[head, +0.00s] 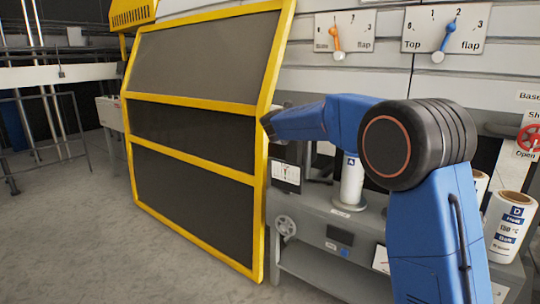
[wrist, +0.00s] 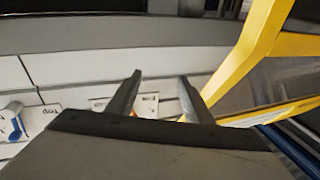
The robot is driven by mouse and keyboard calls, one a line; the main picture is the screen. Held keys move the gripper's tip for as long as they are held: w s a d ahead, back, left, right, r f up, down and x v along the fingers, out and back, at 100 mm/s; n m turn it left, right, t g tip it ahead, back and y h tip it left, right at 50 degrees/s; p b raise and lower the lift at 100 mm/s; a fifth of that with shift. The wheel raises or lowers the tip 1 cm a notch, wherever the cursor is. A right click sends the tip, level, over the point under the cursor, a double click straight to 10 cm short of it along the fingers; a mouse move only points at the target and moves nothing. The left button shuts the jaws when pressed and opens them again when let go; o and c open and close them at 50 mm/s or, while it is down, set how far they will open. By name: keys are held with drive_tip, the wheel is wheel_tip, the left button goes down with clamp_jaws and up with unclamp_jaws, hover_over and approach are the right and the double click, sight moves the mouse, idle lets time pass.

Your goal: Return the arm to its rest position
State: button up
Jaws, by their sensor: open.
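My blue arm reaches up and to the left in the head view, in front of the machine.
The yellow-framed guard door (head: 190,104) stands left of my arm. Flap dials (head: 445,30) are on the wall. White rolls (head: 510,228) and one more roll (head: 352,184) stand on a grey bench (head: 315,222). A red valve wheel (head: 529,138) is at right. The floor at left is clear.

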drive_tip(key=s+d+n+g+y, duration=0.3)
drive_tip(key=s+n+y, duration=0.55)
drive_tip(key=s, duration=1.45)
drive_tip(key=s+d+f+m+g, duration=0.1)
drive_tip(key=s+d+f+g, duration=0.2)
drive_tip(key=s+f, duration=0.7)
drive_tip(key=s+d+f+m+g+h, duration=0.1)
drive_tip(key=s+d+f+g, duration=0.2)
drive_tip(key=s, duration=1.7)
drive_tip(key=s+d+f+m+g, duration=0.1)
drive_tip(key=s+d+f+g, duration=0.3)
drive_tip(key=s+d+f, duration=0.5)
drive_tip(key=s+f, duration=0.6)
drive_tip(key=f, duration=0.1)
drive_tip(key=shift+s+f+h, duration=0.15)
drive_tip(key=shift+f+h, duration=0.2)
drive_tip(key=shift+f, duration=0.05)
